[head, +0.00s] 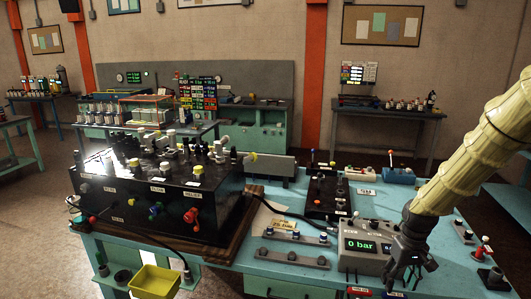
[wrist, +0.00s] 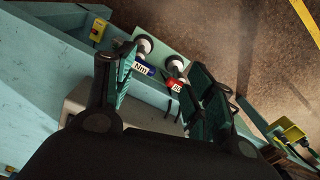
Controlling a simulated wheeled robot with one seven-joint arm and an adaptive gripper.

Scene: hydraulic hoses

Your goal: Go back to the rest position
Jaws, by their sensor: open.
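My arm reaches in from the right in the head view, in a pale yellow sleeve. My gripper (head: 400,284) points down at the front right of the teal bench, in front of a grey gauge box (head: 362,262) whose display reads "0 bar". In the wrist view my gripper (wrist: 165,95) has its two dark fingers spread apart with nothing held between them. Beyond the fingers are a blue label (wrist: 143,68) and a red label (wrist: 175,86), beside round white-and-black fittings (wrist: 143,46) at the bench's edge. In the head view the fingertips are partly lost against dark parts.
A black valve box (head: 150,205) with several knobs stands on the bench's left. A dark panel (head: 328,192) and a blue box (head: 397,175) are behind the gauge box. A yellow bin (head: 155,281) hangs at the front left. A lever fitting (head: 482,250) stands right of my gripper.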

